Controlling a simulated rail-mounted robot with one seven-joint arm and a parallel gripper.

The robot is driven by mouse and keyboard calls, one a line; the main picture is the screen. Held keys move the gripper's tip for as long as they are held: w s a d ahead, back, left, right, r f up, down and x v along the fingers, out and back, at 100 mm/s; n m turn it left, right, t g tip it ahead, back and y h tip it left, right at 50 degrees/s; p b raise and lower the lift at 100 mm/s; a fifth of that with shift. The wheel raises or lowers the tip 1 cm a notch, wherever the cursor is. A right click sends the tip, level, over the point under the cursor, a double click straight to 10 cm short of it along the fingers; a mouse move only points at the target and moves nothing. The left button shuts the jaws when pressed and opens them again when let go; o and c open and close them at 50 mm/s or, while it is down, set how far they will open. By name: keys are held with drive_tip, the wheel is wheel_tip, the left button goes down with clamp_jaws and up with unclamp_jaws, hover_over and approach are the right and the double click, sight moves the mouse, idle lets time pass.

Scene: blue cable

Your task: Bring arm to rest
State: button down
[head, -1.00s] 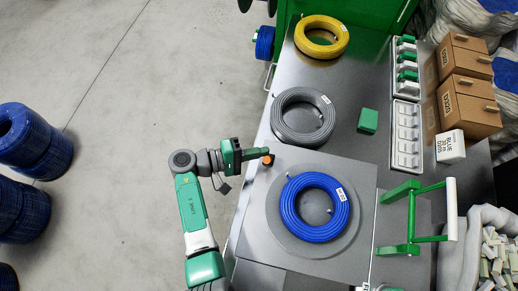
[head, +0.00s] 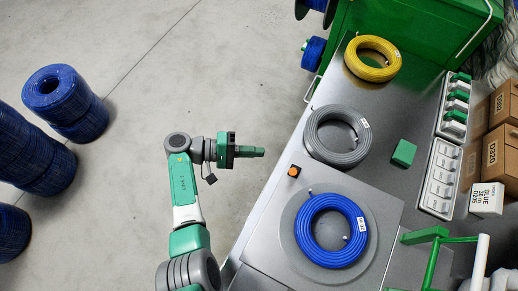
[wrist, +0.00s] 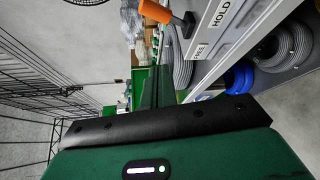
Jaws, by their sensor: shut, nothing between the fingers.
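My gripper (head: 254,152) is shut and empty in the head view. It hangs over the bare floor to the left of the table, apart from the table's edge, with its fingers pointing right. The blue cable coil (head: 331,230) lies on a round grey plate (head: 290,262) on the table, to the lower right of my gripper. A white label sits on the coil's right side.
An orange button (head: 294,171) stands near the table's left edge. A grey coil (head: 338,136) and a yellow coil (head: 373,58) lie farther back. A green block (head: 404,153) and white trays are to the right. Blue cable stacks (head: 64,103) stand on the floor at left.

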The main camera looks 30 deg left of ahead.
idle(0.4)
drive_tip(key=w+d+r+m+y, duration=0.2)
drive_tip(key=w+r+m+y, duration=0.2)
drive_tip(key=w+r+y, duration=0.45)
drive_tip(key=w+d+r+m+t+y, duration=0.2)
drive_tip(key=d+r+t, duration=0.1)
drive_tip(key=r, duration=0.8)
drive_tip(key=w+d+r+m+t+y, duration=0.1)
drive_tip(key=w+d+r+t, duration=0.2)
drive_tip(key=r, duration=0.7)
drive_tip(key=s+d+r+m+t+y, duration=0.1)
drive_tip(key=s+d+r+t, duration=0.25)
drive_tip(key=s+r, duration=0.4)
drive_tip(key=s+d+r+m+t, duration=0.1)
drive_tip(key=s+d+r+t, duration=0.3)
drive_tip(key=r, duration=0.7)
drive_tip(key=s+d+r+m+t+y, duration=0.1)
drive_tip(key=s+d+r+t, duration=0.1)
drive_tip(key=s+d+r, duration=0.6)
drive_tip(key=a+r+p, duration=0.3)
drive_tip(key=r+p, duration=3.4)
drive_tip(key=r, duration=0.2)
drive_tip(key=shift+w+a, duration=0.2)
drive_tip(key=shift+w, duration=0.25)
